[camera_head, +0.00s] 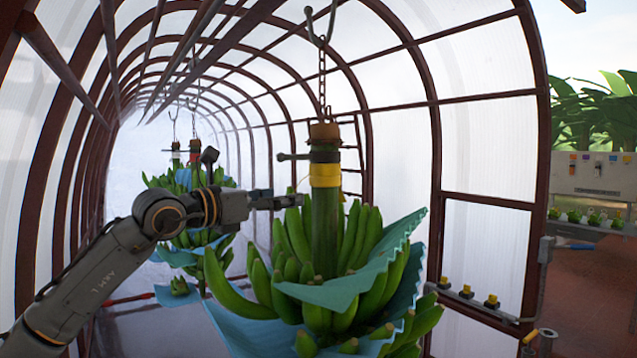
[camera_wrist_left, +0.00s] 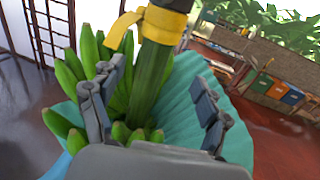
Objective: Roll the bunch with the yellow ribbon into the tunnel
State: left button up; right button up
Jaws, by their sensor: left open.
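The bunch with the yellow ribbon (camera_head: 325,176) hangs upright by a chain in the right middle of the head view. It has green bananas (camera_head: 285,240), a thick green stem (camera_head: 324,225) and a pale blue sheet (camera_head: 345,288) around its lower part. My left gripper (camera_head: 290,201) is at the stem's left side, just below the ribbon. In the left wrist view, its open fingers (camera_wrist_left: 158,85) lie to either side of the stem (camera_wrist_left: 150,80) below the yellow ribbon (camera_wrist_left: 160,24). Contact cannot be told. The tunnel (camera_head: 240,110) has dark red hoops and translucent walls. My right gripper is out of view.
Other bunches (camera_head: 193,235) with blue sheets hang farther inside the tunnel, partly behind my left arm. A ledge with yellow-topped fittings (camera_head: 466,291) runs along the right wall. A pale panel (camera_head: 590,178) stands outside at right. In the left wrist view, coloured bins (camera_wrist_left: 275,88) stand beyond.

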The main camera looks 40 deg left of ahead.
aim_at(316, 192)
pick_arm(q)
jog(key=w, duration=0.1)
jog(key=w+p, duration=0.2)
jog(key=shift+w+d+r, duration=0.3)
jog(key=shift+r, duration=0.05)
jog(key=w+p, duration=0.1)
jog(key=w, duration=0.1)
jog(key=w+p, duration=0.1)
jog(key=w, duration=0.1)
jog(key=w+d+p, duration=0.1)
jog(key=w, duration=0.1)
jog(key=shift+f, duration=0.25)
jog(key=shift+w+d+p, duration=0.1)
jog(key=shift+w+p, duration=0.3)
jog(key=shift+w+f, duration=0.2)
jog(key=shift+w, duration=0.15)
jog(key=shift+c, duration=0.5)
jog(key=c, duration=0.7)
grip_shut()
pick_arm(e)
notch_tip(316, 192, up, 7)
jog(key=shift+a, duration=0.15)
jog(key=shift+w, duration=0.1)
